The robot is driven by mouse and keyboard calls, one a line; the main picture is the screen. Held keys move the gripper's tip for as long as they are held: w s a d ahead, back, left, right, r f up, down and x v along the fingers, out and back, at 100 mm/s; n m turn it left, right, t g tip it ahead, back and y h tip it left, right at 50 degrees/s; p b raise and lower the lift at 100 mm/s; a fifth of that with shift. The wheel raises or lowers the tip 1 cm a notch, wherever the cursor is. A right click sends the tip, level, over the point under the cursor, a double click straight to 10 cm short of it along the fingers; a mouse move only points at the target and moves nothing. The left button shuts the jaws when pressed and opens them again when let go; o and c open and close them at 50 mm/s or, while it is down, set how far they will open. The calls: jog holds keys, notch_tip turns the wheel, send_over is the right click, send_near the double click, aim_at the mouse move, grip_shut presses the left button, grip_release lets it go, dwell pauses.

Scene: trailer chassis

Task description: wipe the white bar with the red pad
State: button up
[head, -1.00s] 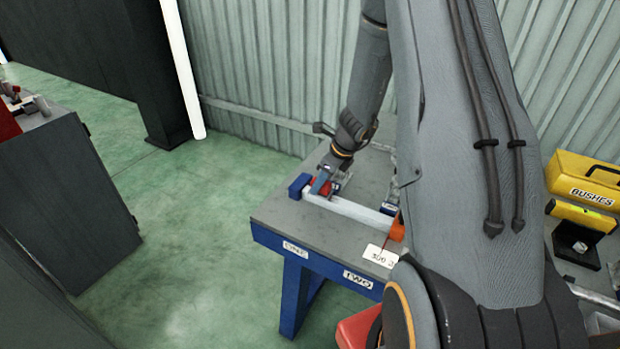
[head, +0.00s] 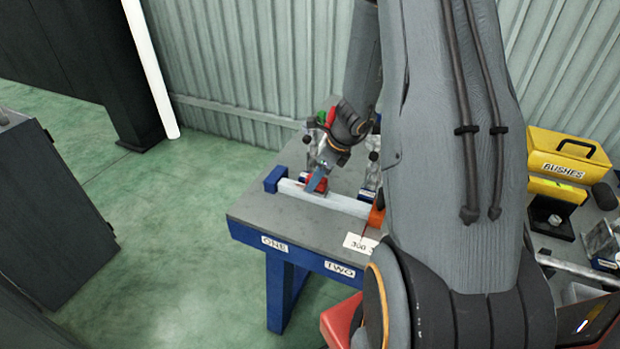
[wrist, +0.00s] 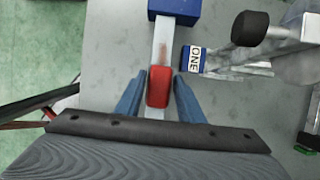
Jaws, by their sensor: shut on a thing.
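The white bar (head: 332,201) lies along the grey bench top, between a blue block (head: 273,180) at its left end and an orange block (head: 377,215) at its right end. My gripper (head: 318,183) is shut on the red pad (wrist: 158,88), with one blue finger on each side of it. The pad is over the bar and seems to rest on it, a short way from the blue block. In the wrist view, a brownish smear (wrist: 163,50) shows on the bar between the pad and the blue block. The bar beneath the pad is hidden.
A clamp-like metal part with a ONE label (wrist: 195,60) stands close beside the bar. More fixtures (head: 369,175) stand behind it. A white card (head: 360,243) lies near the bench's front edge.

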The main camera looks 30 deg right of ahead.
dwell(0.3)
notch_tip(320, 180, up, 6)
jog(key=p, duration=0.6)
jog(key=shift+s, duration=0.1)
jog(key=shift+r, duration=0.1)
jog(key=shift+r+p, duration=0.85)
jog(key=shift+r, duration=0.55)
